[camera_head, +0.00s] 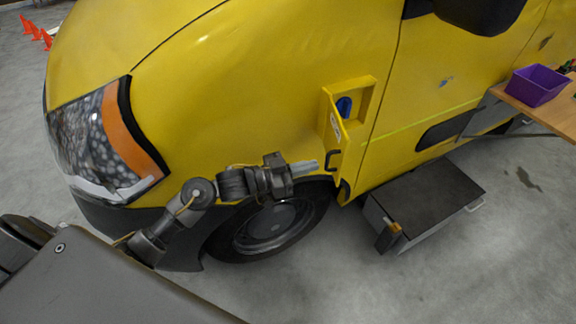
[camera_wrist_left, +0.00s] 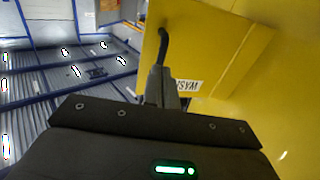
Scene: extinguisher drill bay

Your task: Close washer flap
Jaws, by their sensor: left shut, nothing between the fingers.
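The yellow washer flap (camera_head: 335,143) stands open, swung out from a yellow recess (camera_head: 367,97) in the van's side. A blue cap (camera_head: 344,107) shows inside the recess. The flap bears a white label and a dark handle (camera_head: 333,160). My left gripper (camera_head: 314,165) is shut and empty, with its fingertips close to the flap's left side near the handle. In the left wrist view the shut fingers (camera_wrist_left: 161,82) point at the flap (camera_wrist_left: 205,45), beside the handle (camera_wrist_left: 162,45) and label (camera_wrist_left: 187,86). I cannot tell whether they touch. My right gripper is out of view.
The yellow van (camera_head: 230,80) fills the back, with its front wheel (camera_head: 268,228) below my left arm. A dark-topped step box (camera_head: 430,198) stands on the floor right of the flap. A purple bin (camera_head: 538,86) sits on a wooden table (camera_head: 555,118) at right. Orange cones stand far left.

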